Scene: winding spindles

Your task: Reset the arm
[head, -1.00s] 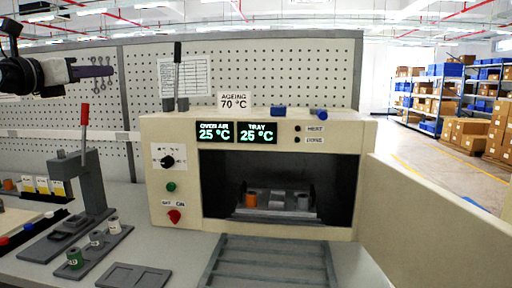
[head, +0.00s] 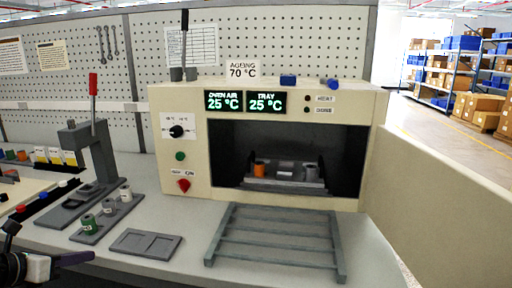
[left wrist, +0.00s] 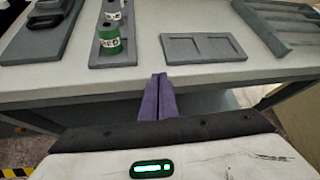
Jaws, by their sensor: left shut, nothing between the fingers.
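My left gripper (head: 75,259) is low at the bottom left of the head view, in front of the bench's front edge. In the left wrist view its purple fingers (left wrist: 159,80) are together and empty, just short of the bench edge. The oven (head: 270,101) stands on the bench with its door (head: 430,205) swung open to the right. Inside, a tray holds an orange spindle (head: 260,169) and grey pieces. Both oven displays read 25 °C. My right gripper is not in view.
A green spindle (head: 89,223) and other spindles stand on a grey holder at left, beside a lever press (head: 92,150). An empty two-pocket plate (head: 146,242) lies near the bench edge. A slatted rack (head: 275,240) sits before the oven.

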